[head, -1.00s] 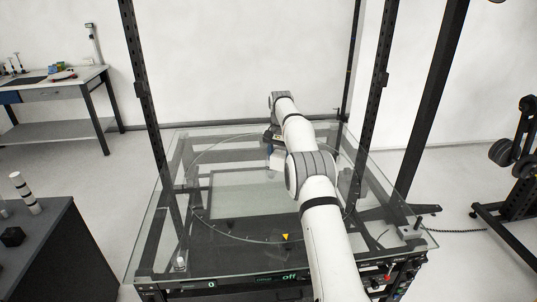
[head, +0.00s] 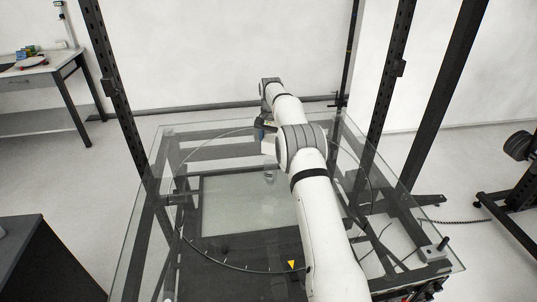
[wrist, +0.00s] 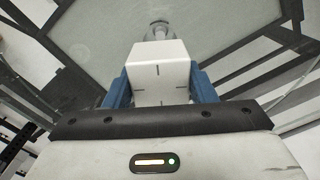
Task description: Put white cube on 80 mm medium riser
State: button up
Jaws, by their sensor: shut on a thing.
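The white cube (wrist: 158,73) sits between the blue fingers of my gripper (wrist: 160,84) in the wrist view. My gripper is shut on it, with thin dark marks on the cube's near faces. In the head view the white cube (head: 268,147) shows partly beside my arm, held above the glass turntable (head: 235,215). A small grey, round riser-like piece (wrist: 158,30) shows just beyond the cube in the wrist view, partly hidden by it. It also shows below the cube in the head view (head: 269,177). I cannot tell its height.
Dark upright posts (head: 105,80) stand at the turntable's left and right sides. A yellow triangle marker (head: 292,265) lies near the front of the disc. A dark cabinet (head: 45,260) is at front left and a workbench (head: 40,85) at back left. Much of the glass is bare.

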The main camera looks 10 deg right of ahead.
notch_tip(320, 180, down, 2)
jog(key=shift+w, duration=0.1)
jog(key=shift+f+p, duration=0.5)
jog(key=shift+f, duration=1.65)
jog(key=o, duration=1.1)
jog(key=shift+c, duration=0.2)
